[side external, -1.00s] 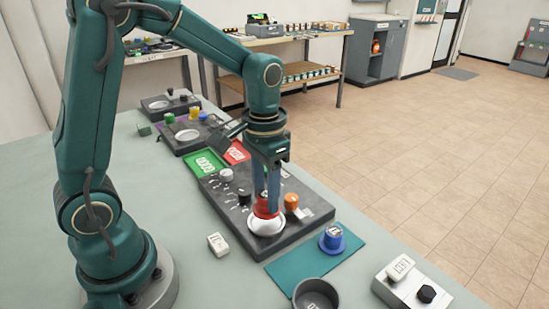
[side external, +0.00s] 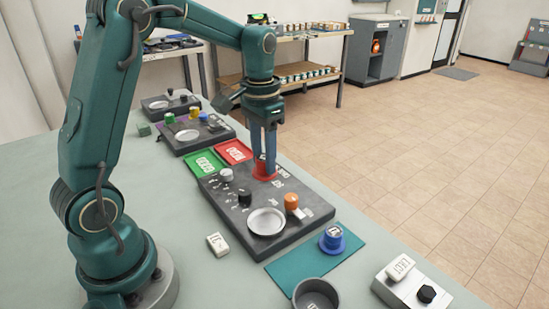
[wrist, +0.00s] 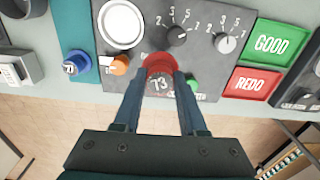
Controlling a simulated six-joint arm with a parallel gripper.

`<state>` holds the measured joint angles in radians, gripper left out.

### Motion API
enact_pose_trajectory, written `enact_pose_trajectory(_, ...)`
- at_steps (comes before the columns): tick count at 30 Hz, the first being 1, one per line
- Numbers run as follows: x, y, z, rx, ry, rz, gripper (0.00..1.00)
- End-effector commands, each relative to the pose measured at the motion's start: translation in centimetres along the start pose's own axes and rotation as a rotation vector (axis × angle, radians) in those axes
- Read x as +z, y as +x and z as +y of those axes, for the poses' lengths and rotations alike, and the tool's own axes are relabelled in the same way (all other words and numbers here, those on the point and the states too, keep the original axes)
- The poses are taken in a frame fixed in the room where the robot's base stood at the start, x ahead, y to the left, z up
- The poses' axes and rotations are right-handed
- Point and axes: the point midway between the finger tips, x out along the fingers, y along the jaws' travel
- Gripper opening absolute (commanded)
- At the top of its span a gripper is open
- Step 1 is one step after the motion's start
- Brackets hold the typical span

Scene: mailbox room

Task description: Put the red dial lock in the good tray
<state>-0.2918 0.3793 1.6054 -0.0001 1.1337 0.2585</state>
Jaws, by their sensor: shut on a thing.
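My gripper (side external: 264,160) is shut on the red dial lock (side external: 266,173), which is upright and appears to be held above the dark panel. In the wrist view, the red lock (wrist: 159,64) sits between the two fingertips (wrist: 160,85), with a dark face marked 13. The green good tray (side external: 205,164) lies at the far left end of the panel, left of my gripper, and is empty. It also shows at the upper right of the wrist view (wrist: 290,30). The red redo tray (side external: 233,151) lies beside it, closer to the lock, also empty.
The dark panel (side external: 247,240) carries a bare white round dish (side external: 266,221), knobs and an orange knob (side external: 291,202). A blue dial lock (side external: 332,239) stands on a teal mat (side external: 300,270). A grey cup (side external: 315,293) and a white block (side external: 217,244) stand nearby.

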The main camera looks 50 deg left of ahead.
Motion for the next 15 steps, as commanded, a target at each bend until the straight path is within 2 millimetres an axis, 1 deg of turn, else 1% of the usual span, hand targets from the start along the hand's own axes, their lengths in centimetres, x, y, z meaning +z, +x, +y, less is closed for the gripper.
enact_pose_trajectory(1,-0.5,0.1,-2.3,-0.002,-0.049,0.0,0.0)
enact_pose_trajectory(4,-0.8,0.3,-6.7,-0.005,-0.137,0.0,0.0)
enact_pose_trajectory(6,-0.6,0.5,-9.8,-0.007,-0.203,-0.001,0.0)
enact_pose_trajectory(9,0.3,0.9,-13.8,-0.009,-0.294,-0.003,0.0)
enact_pose_trajectory(12,1.5,1.4,-16.8,-0.008,-0.378,-0.007,0.0)
enact_pose_trajectory(15,2.6,1.9,-18.8,-0.006,-0.441,-0.012,0.0)
